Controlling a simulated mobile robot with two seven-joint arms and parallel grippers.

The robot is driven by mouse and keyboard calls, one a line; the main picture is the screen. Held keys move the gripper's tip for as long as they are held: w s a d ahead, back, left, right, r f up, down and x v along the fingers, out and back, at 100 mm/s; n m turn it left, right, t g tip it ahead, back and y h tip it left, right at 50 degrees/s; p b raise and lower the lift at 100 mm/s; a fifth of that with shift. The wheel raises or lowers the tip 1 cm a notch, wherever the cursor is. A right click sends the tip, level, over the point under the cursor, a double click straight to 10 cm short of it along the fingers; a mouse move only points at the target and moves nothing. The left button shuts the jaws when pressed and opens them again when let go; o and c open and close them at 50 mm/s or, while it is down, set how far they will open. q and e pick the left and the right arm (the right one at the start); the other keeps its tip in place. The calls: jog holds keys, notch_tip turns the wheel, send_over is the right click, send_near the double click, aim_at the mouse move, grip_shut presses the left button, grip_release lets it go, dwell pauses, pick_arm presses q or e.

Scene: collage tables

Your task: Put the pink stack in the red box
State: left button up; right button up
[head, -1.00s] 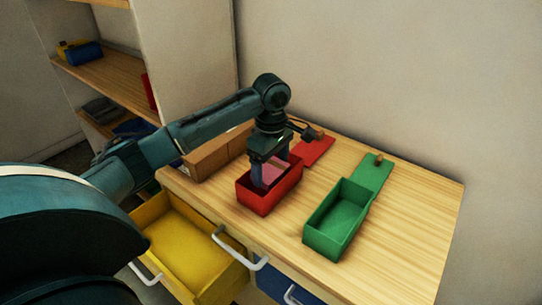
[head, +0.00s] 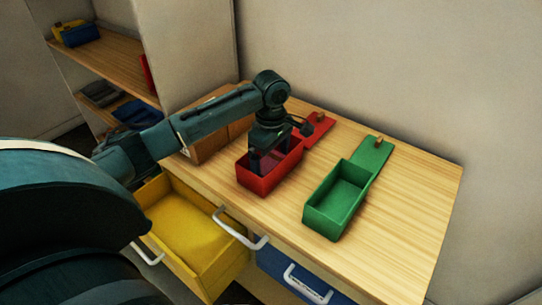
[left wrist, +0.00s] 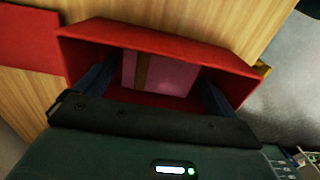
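The red box (head: 262,184) stands open on the wooden table, and its wall also shows in the left wrist view (left wrist: 165,38). The pink stack (left wrist: 176,76), with a brown band across it, is inside the box walls between my fingers. My left gripper (head: 268,164) points down into the box. Whether the stack touches the box floor is hidden. My right gripper is out of view.
A red lid (head: 319,128) lies behind the red box. An open green box (head: 325,217) with its green lid (head: 372,156) stands to the right. A brown box (head: 209,146) is at the left. A yellow drawer (head: 222,268) is pulled out below. The table's right side is clear.

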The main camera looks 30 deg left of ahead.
pick_arm(q)
jog(key=shift+o, duration=0.3)
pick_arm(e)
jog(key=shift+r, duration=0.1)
pick_arm(q)
jog(key=shift+r, duration=0.2)
notch_tip(320, 180, up, 13)
jog(key=p, duration=0.1)
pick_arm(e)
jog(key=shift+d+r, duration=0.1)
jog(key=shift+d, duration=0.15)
pick_arm(q)
jog(key=shift+f, duration=0.1)
jog(key=shift+s, duration=0.1)
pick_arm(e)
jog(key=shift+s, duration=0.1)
